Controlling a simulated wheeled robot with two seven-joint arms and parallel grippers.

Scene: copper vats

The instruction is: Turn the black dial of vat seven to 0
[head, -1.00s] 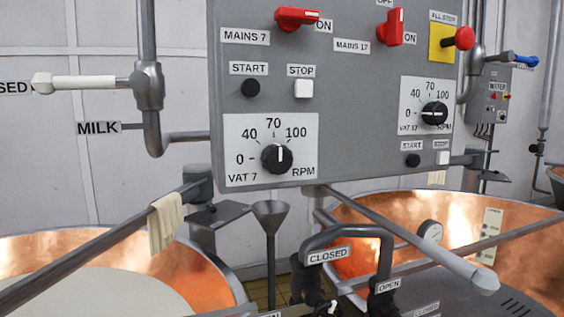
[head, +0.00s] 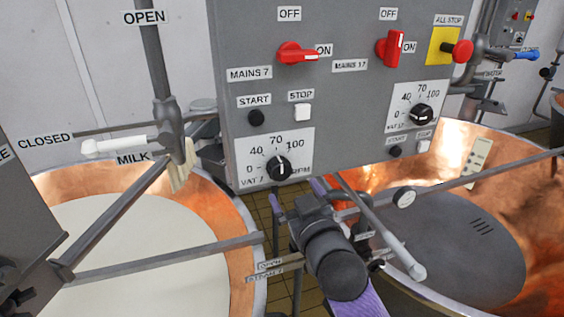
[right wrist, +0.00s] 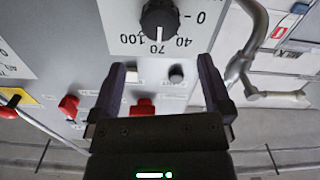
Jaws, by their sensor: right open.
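The black dial of vat seven (head: 278,168) is on a white plate on the grey panel, marked 0, 40, 70, 100 and RPM. Its white mark points up, at about 70. In the right wrist view the dial (right wrist: 160,20) shows upside down, at the top, with its mark toward 70. My right gripper (head: 297,203) is just below and right of the dial in the head view. In the right wrist view its two fingers (right wrist: 163,78) are spread and empty, with the dial beyond their tips. My left gripper is out of view.
Above the dial are START (head: 256,118) and STOP (head: 301,111) buttons and red mains switch 7 (head: 297,53). A second black dial (head: 421,115) is to the right. Copper vats stand left (head: 235,215) and right (head: 520,190). A grey pipe (head: 385,235) slopes below the panel.

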